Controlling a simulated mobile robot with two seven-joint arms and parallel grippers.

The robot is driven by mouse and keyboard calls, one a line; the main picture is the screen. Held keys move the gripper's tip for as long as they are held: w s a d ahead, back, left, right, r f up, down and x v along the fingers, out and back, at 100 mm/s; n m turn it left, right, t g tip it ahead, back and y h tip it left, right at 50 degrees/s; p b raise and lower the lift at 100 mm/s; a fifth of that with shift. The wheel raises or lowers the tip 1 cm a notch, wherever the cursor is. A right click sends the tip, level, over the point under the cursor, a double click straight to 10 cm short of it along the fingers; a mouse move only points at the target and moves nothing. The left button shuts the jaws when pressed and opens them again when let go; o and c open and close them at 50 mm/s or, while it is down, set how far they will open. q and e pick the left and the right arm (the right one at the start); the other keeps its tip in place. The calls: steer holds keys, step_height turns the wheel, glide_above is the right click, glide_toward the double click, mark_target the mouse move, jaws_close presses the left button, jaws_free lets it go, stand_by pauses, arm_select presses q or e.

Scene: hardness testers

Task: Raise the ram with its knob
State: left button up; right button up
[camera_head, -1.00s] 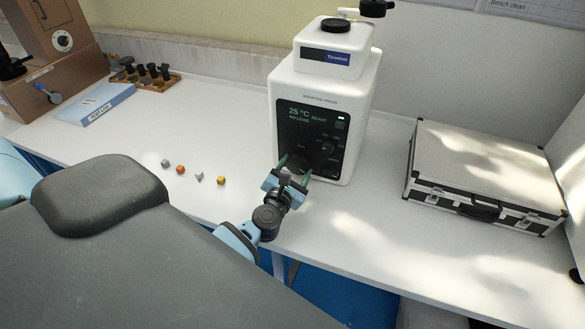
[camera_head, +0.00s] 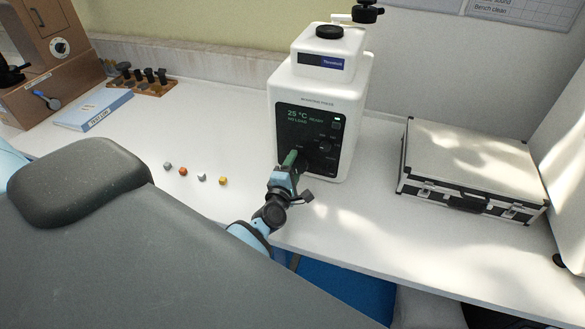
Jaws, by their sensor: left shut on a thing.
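The white mounting press (camera_head: 350,110) stands at the back middle of the bench. Another dark round knob (camera_head: 325,147) shows to the right of the fingers. The ram itself cannot be made out. My right gripper is not in view.
A silver case (camera_head: 475,165) stands to the right. A blue log book (camera_head: 95,109) and a rack of dark pieces (camera_head: 140,78) are at the back left. Bench between press and case is clear.

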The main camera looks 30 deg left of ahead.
arm_select(q)
steer(key=m, duration=0.3)
steer(key=shift+m, duration=0.4)
steer(key=m, duration=0.3)
steer(key=shift+r+m, duration=0.1)
steer(key=shift+m, duration=0.2)
steer(key=m, duration=0.3)
steer(key=shift+m, duration=0.3)
steer(key=shift+d+m, duration=0.1)
steer(key=shift+m, duration=1.7)
steer(key=o, duration=1)
steer(key=shift+r, duration=0.1)
steer(key=shift+s, duration=0.1)
steer(key=shift+v, duration=3.8)
